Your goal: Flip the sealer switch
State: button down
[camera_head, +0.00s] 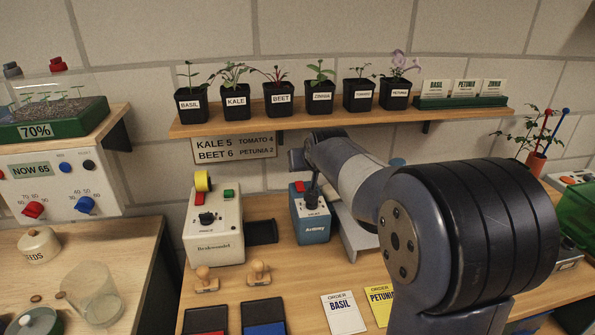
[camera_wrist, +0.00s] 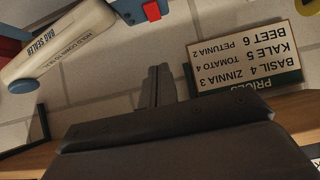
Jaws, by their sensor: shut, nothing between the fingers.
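A blue box (camera_head: 312,230) with a red part (camera_head: 299,186) on its top left stands on the bench below the shelf. A pale bar lettered BAG SEALER (camera_wrist: 50,48) is at the upper left of the wrist view, next to a blue piece with a red part (camera_wrist: 152,11). The switch's position is hidden by the fingers.
A cream machine (camera_head: 215,230) with a dial and yellow roll stands close on the left. Two wooden stamps (camera_head: 260,272) and order cards (camera_head: 343,313) lie in front. A shelf (camera_head: 290,124) with potted seedlings runs above. A price sign (camera_wrist: 245,62) hangs on the wall.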

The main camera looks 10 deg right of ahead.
jog(key=shift+s+r, duration=0.1)
dwell(0.3)
jog(key=p, duration=0.2)
send_over(301, 187)
notch_tip(301, 187, down, 6)
jog(key=shift+s+f, duration=0.1)
jog(key=shift+s, duration=0.05)
notch_tip(301, 187, down, 3)
jog(key=shift+r+p, duration=0.2)
jog(key=shift+p, duration=0.25)
jog(key=shift+w+f, duration=0.2)
jog(key=shift+f, duration=0.45)
